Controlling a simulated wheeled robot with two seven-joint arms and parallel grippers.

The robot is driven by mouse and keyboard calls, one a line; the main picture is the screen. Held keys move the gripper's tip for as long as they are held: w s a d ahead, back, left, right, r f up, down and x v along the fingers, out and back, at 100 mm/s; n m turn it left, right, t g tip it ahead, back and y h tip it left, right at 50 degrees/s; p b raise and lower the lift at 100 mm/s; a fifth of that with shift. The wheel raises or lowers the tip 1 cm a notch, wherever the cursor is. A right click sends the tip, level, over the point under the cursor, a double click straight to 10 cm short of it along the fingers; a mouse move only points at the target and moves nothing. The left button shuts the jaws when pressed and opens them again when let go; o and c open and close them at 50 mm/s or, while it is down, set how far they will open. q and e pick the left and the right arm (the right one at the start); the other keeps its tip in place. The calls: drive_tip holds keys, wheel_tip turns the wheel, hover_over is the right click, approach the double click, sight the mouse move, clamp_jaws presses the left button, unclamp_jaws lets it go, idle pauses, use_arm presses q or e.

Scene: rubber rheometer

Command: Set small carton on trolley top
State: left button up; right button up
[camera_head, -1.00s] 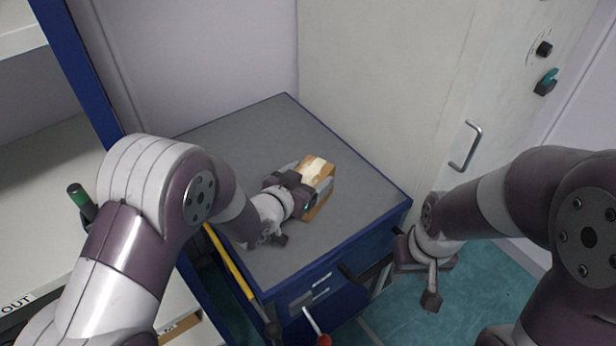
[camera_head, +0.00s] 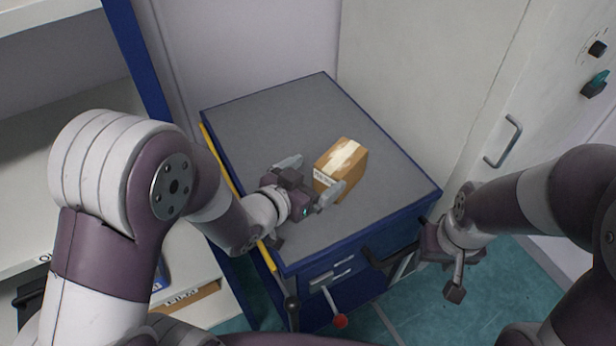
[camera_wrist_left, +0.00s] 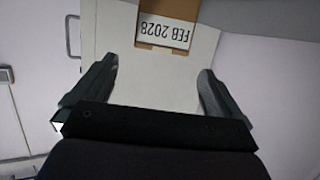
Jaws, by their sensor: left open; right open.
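The small carton (camera_head: 341,165) is a brown box with a pale tape strip and a label. It rests on the grey top of the blue trolley (camera_head: 268,125). My left gripper (camera_head: 311,181) is open, beside the carton on its left and near side, with one finger in front of the carton's lower edge. In the left wrist view the carton (camera_wrist_left: 165,28) shows at the top with a "FEB 2028" label, beyond the open, empty fingers (camera_wrist_left: 158,85). My right gripper (camera_head: 450,271) is open and empty, off the trolley's right front corner.
A shelf unit (camera_head: 140,60) with a blue post stands at the left. A pale cabinet (camera_head: 430,90) with a handle (camera_head: 503,142) stands behind and to the right. The trolley's back and right parts are clear. A red-knobbed lever (camera_head: 340,321) sticks out at the trolley's front.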

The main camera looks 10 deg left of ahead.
use_arm(q)
drive_tip(key=a+f+n+g+y, duration=0.1)
drive_tip(key=a, duration=0.1)
drive_tip(key=s+a+g+y, duration=0.1)
drive_tip(key=a+y, duration=0.1)
drive_tip(key=a, duration=0.1)
drive_tip(key=s+a+f+n+g+y, duration=0.1)
drive_tip(key=a+y, duration=0.1)
drive_tip(key=a, duration=0.1)
drive_tip(key=shift+f+n+g, duration=0.3)
drive_tip(key=s+a+f+n+g+y, duration=0.1)
drive_tip(key=s+a+g, duration=0.4)
drive_tip(key=s, duration=0.6)
drive_tip(key=n+g+y, duration=0.1)
drive_tip(key=n+g, duration=0.1)
drive_tip(key=shift+g+y, duration=0.3)
